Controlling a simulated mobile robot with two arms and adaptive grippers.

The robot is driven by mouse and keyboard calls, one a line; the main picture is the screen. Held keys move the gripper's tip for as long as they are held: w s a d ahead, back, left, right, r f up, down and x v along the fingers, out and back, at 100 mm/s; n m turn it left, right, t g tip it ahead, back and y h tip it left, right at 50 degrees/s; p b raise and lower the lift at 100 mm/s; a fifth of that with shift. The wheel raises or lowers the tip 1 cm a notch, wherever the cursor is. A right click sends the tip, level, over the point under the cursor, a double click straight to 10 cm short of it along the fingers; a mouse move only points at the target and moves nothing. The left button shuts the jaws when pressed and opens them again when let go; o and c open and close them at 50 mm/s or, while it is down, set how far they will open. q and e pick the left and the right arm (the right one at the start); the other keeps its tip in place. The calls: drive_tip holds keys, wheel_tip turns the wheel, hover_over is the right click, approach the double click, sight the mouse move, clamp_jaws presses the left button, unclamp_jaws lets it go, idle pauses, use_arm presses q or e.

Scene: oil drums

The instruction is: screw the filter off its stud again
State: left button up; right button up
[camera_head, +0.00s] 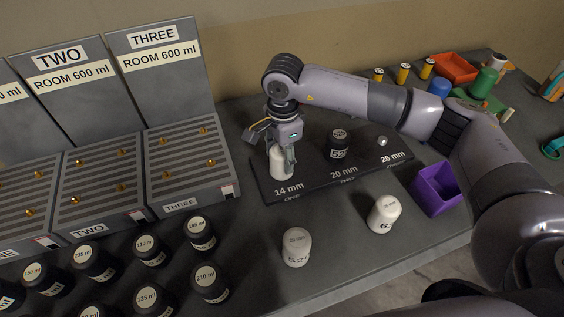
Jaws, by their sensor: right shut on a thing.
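My right gripper (284,148) points down at the left end of the dark stud board (311,187). It is shut on a white filter (282,166) standing upright at the 14 mm place. The stud under this filter is hidden. A bare metal stud (382,140) shows at the 26 mm place. Two more white filters stand off the board on the table, one at the front (296,247) and one to its right (384,214). My left gripper is not in view.
Black labelled canisters (151,250) crowd the front left. Sloped grey racks (188,163) marked TWO and THREE stand behind them. A purple bin (436,190) sits right of the board, below my right arm. Coloured items and an orange tray (455,68) lie at the back right.

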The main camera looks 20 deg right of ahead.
drive_tip(key=shift+f+n, duration=0.15)
drive_tip(key=shift+n, duration=0.35)
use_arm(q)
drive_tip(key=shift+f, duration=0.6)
use_arm(e)
drive_tip(key=shift+n+b, duration=0.4)
drive_tip(key=n+b, duration=0.3)
drive_tip(key=shift+w+f+n+b, duration=0.1)
drive_tip(key=shift+w+n+b, duration=0.05)
drive_tip(key=shift+n+b, duration=0.7)
drive_tip(key=shift+n, duration=0.35)
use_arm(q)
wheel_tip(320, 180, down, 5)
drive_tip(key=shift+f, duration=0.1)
use_arm(e)
drive_tip(key=shift+r+n, duration=0.3)
